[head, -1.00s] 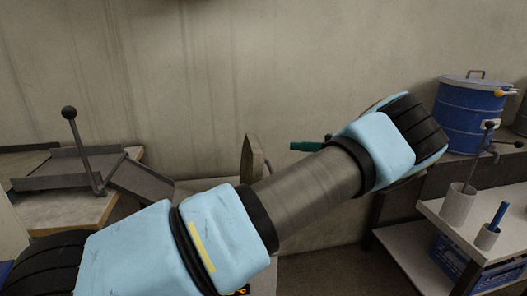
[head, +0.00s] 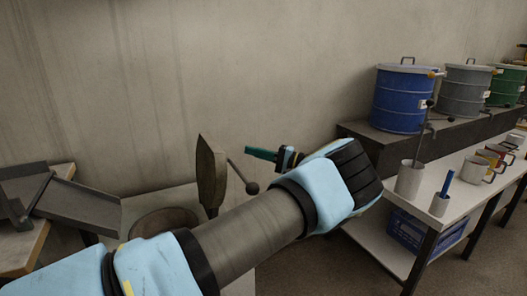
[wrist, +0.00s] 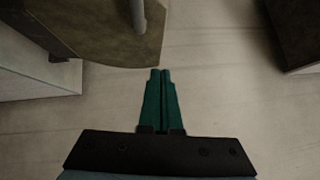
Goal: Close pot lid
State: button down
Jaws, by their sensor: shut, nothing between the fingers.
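The pot lid (head: 210,175) is a brownish disc standing upright, seen nearly edge-on in the head view. A rod handle with a dark ball (head: 252,188) sticks out to its right. The round pot (head: 165,222) shows its brown top left of the lid, partly hidden by my arm. My gripper (head: 250,151) has green fingers, shut and empty, to the right of the lid near its upper edge. In the wrist view the lid (wrist: 95,35) fills the top left, close to the shut fingertips (wrist: 160,72); I cannot tell whether they touch.
Blue (head: 403,98), grey (head: 463,90) and green (head: 507,86) drums stand on a dark ledge at right. Below, a white table (head: 440,205) holds cups and mugs. A metal tray (head: 72,203) lies at left. The wall is close behind.

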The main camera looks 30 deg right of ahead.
aim_at(219, 146)
jog(key=shift+w+a+r+p, duration=0.2)
jog(key=shift+w+a+p, duration=0.35)
jog(key=shift+a, duration=0.45)
jog(key=shift+w+a+r+p, duration=0.15)
jog(key=shift+w+a+p, duration=0.3)
jog(key=shift+a, duration=0.6)
jog(key=shift+w+a+r+p, duration=0.2)
jog(key=shift+w+a+p, duration=0.35)
jog(key=shift+a, duration=0.45)
